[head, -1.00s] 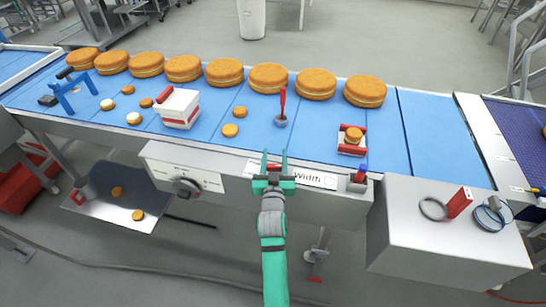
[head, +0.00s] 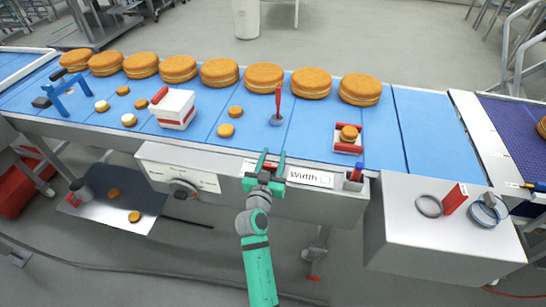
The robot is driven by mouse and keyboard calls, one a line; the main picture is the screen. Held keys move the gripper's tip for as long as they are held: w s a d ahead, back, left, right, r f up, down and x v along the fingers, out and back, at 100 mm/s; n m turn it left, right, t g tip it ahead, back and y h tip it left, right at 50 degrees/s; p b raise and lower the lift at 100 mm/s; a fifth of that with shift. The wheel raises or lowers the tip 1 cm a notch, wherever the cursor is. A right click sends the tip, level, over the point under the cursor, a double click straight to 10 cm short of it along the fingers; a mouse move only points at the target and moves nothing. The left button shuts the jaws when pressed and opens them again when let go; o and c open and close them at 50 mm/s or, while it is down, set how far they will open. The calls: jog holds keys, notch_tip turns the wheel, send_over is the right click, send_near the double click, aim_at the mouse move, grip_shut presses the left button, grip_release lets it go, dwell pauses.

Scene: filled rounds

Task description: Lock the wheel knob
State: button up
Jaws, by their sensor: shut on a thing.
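A dark round knob with a pale grip (head: 182,187) sits on the front panel of the conveyor, left of my arm. A white label reading "Width" (head: 308,178) is on the same front side, just right of my gripper. My green gripper (head: 268,164) is in front of the conveyor's near edge. Its two fingers point away from me, with a small red piece (head: 270,167) between them, and it is shut on this piece. The gripper hides what lies directly behind and below it, so I cannot tell whether the red piece is attached to the panel.
Filled rounds (head: 263,77) line the far side of the blue belt (head: 422,130). A white-and-red box (head: 175,110), a red-handled tool (head: 278,108) and small rounds stand nearer. At right, a grey cabinet (head: 440,245) carries rings and a red block.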

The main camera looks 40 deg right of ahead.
jog(key=shift+f, duration=0.1)
jog(key=o, duration=1.1)
jog(key=shift+d, duration=0.1)
jog(key=shift+c, duration=0.2)
jog(key=shift+w+a, duration=0.2)
jog(key=shift+a, duration=0.15)
jog(key=shift+s, duration=0.25)
jog(key=v, duration=1)
jog(key=shift+a, duration=0.3)
jog(key=shift+s, duration=0.1)
